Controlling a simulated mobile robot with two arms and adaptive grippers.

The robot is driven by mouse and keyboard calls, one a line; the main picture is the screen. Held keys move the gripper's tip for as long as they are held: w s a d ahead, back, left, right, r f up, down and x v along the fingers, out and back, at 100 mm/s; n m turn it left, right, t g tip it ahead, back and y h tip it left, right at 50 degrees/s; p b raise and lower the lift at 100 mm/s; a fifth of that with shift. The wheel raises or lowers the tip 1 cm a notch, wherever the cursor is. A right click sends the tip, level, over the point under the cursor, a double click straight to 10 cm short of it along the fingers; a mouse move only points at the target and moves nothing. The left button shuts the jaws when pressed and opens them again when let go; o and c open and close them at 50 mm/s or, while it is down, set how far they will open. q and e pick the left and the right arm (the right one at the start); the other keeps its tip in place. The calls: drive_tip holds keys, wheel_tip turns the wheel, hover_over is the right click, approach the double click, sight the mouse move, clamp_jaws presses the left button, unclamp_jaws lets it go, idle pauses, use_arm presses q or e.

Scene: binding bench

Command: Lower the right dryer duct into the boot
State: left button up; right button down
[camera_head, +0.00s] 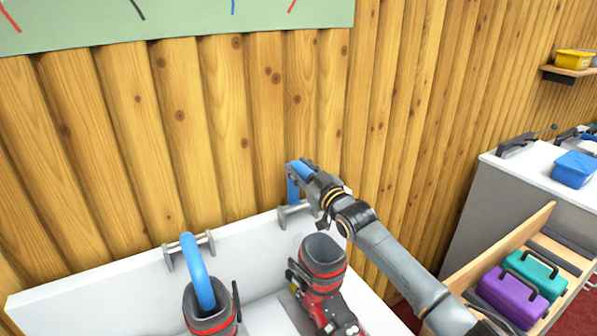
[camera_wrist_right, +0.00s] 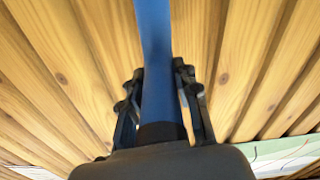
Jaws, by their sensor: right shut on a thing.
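The right dryer duct (camera_head: 292,190), a blue tube, is in my right gripper (camera_head: 305,170) above the back edge of the white bench. In the right wrist view the duct (camera_wrist_right: 155,50) runs between the two dark fingers of the gripper (camera_wrist_right: 157,95), which is shut on it. The right boot (camera_head: 323,262), grey with red bands, stands below and in front of the gripper, with its top opening facing up and apart from the duct. My left gripper is not in view.
A left boot (camera_head: 210,305) stands at lower left with another blue duct (camera_head: 196,268) curving down into its top. Grey brackets are on the bench's back edge (camera_head: 120,275). A wooden log wall (camera_head: 200,140) rises close behind. An open drawer with purple (camera_head: 512,297) and teal cases is at right.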

drive_tip(key=s+d+t+y+b, duration=0.1)
drive_tip(key=b, duration=0.3)
drive_tip(key=s+d+f+t+y+b, duration=0.1)
drive_tip(key=s+t+b, duration=0.1)
drive_tip(key=b, duration=0.2)
drive_tip(key=s+d+f+t+y+b, duration=0.1)
drive_tip(key=b, duration=0.3)
drive_tip(key=shift+s+d+f, duration=0.15)
drive_tip(key=shift+s+f, duration=0.1)
drive_tip(key=shift+s, duration=0.15)
drive_tip(key=shift+s+d+t+y+b, duration=0.25)
drive_tip(key=shift+t+b, duration=0.25)
drive_tip(key=shift+b, duration=0.45)
